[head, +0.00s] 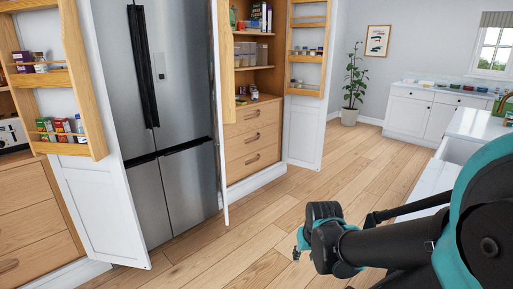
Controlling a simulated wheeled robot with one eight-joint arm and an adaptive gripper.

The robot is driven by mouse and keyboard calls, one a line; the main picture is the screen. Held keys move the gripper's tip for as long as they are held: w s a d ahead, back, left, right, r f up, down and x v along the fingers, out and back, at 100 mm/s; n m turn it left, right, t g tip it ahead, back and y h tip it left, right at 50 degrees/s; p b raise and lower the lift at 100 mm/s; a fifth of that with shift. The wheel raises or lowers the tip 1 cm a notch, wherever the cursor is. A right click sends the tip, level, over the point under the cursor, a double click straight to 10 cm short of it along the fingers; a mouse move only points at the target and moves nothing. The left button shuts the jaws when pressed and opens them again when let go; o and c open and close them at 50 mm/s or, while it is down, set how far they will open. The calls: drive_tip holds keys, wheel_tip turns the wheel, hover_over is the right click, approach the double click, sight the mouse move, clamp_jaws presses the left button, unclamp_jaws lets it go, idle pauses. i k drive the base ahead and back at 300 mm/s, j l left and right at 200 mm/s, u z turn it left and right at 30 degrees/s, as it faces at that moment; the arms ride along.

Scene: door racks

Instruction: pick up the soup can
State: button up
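I cannot pick out the soup can for certain; the packages are small at this distance. A red-and-white container (63,128) stands on the lower shelf of the left door rack (98,140), between a green-and-red one (45,127) and a white-and-blue bottle (80,127). Some small items (254,93) sit on the cabinet counter near the middle. My gripper (298,246) is low over the wooden floor at the lower middle, well away from the racks. Its fingers are mostly hidden behind the wrist, so their opening does not show.
A steel fridge (187,100) stands between two open pantry cabinets. White doors (100,200) stick out into the room. The right door rack (307,53) holds small jars. A white counter (483,124) is at the right. Open wooden floor (250,220) lies between.

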sight(255, 94)
drive_tip(key=i+z, duration=0.35)
drive_tip(key=i, duration=2.65)
drive_tip(key=i+l+u, duration=0.1)
drive_tip(key=i, duration=1.05)
